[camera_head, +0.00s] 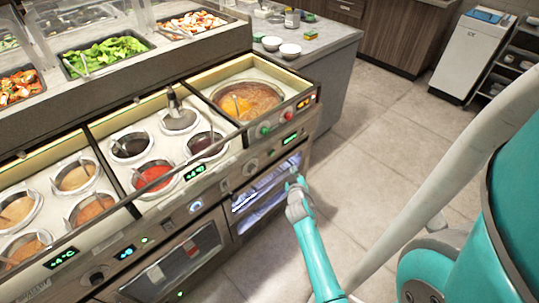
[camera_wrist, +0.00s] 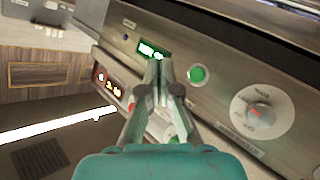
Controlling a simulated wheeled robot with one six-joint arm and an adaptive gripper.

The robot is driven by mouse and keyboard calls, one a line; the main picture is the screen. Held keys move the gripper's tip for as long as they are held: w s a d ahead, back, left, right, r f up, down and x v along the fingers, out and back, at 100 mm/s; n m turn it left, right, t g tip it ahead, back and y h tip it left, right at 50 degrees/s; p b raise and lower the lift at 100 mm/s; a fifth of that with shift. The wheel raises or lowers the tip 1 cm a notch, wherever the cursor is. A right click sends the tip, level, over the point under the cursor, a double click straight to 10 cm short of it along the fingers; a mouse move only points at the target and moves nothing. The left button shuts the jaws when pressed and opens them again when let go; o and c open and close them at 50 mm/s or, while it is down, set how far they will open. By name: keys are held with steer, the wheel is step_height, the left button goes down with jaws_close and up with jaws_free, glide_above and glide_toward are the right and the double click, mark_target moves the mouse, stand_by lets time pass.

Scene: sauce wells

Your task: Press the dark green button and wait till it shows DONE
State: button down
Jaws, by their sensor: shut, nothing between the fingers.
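My gripper (camera_head: 294,178) is shut and empty. In the head view it is in front of the counter's front panel, below its right end. In the wrist view its fingertips (camera_wrist: 158,66) appear beside a round green button (camera_wrist: 197,75) and just under a small green-lit display (camera_wrist: 151,50); I cannot tell whether they touch the panel. Another green button (camera_head: 264,131) and a red button (camera_head: 287,116) sit on the ledge by the soup pot. Which green is the dark one is hard to tell. The display (camera_head: 290,139) is too small to read.
A white dial (camera_wrist: 262,112) with a red mark is on the front panel, right of the green button in the wrist view. The soup pot (camera_head: 247,101) and several sauce wells fill the counter top. The tiled floor (camera_head: 375,150) right of the counter is clear.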

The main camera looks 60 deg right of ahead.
steer(key=shift+w, duration=0.1)
steer(key=w+d, duration=0.2)
steer(key=w, duration=0.6)
steer(key=shift+w, duration=0.15)
stand_by(1.6)
steer(key=shift+w+d, duration=0.1)
steer(key=shift+w, duration=0.3)
steer(key=shift+w+d, duration=0.1)
steer(key=shift+w, duration=0.35)
stand_by(0.7)
steer(key=shift+s, duration=0.1)
steer(key=shift+s+a, duration=0.2)
steer(key=shift+s, duration=0.55)
steer(key=shift+s+a, duration=0.2)
steer(key=shift+s, duration=0.6)
steer(key=shift+s+a, duration=0.15)
steer(key=shift+s, duration=0.7)
steer(key=shift+s+a, duration=0.2)
steer(key=shift+s, duration=0.6)
